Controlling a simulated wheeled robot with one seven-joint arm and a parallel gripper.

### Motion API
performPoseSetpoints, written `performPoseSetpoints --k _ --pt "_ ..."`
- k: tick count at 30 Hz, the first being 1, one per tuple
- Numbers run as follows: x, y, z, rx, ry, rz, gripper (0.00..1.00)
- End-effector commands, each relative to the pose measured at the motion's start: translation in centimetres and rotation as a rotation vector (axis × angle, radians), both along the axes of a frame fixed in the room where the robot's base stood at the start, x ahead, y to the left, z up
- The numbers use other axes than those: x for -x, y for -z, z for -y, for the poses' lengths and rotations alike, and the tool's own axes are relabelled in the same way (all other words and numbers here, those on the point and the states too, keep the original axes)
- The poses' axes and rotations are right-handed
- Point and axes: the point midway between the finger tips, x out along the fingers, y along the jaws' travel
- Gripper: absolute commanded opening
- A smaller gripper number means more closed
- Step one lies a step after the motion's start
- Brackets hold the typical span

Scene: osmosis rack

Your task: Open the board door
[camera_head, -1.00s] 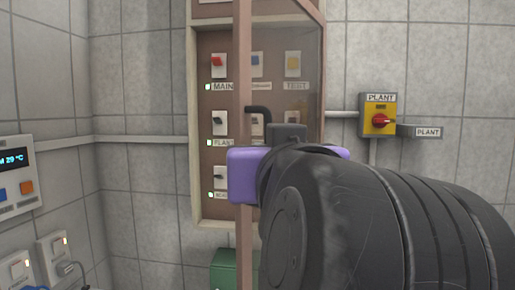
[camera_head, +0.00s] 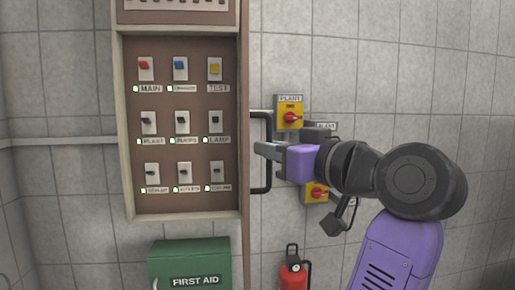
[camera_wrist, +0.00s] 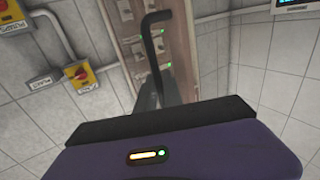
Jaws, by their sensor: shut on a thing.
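The board (camera_head: 181,103) is a wall cabinet with a brown panel of rows of labelled switches, uncovered in the head view. Its door (camera_head: 246,130) stands swung out at the board's right side, seen nearly edge-on. A black bar handle (camera_head: 264,186) sticks out to the right from the door's outer face. My gripper (camera_head: 264,149) is shut on the handle's middle, reaching in from the right. In the wrist view the handle (camera_wrist: 154,45) rises beyond the dark gripper body, and the fingertips are mostly hidden.
Yellow switch boxes with red knobs (camera_head: 290,115) sit on the wall right of the door, behind my arm. A green first aid box (camera_head: 190,264) is below the board, and a red extinguisher (camera_head: 292,275) is lower right. Open room lies left of the door.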

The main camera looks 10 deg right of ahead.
Motion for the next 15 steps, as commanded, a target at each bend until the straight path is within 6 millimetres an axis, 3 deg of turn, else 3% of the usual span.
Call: performPoseSetpoints --k 14,15 --pt "-0.01 0.65 0.2 0.003 -0.003 -0.016 0.0" --pt "0.0 0.64 0.19 0.003 -0.003 -0.015 0.17"
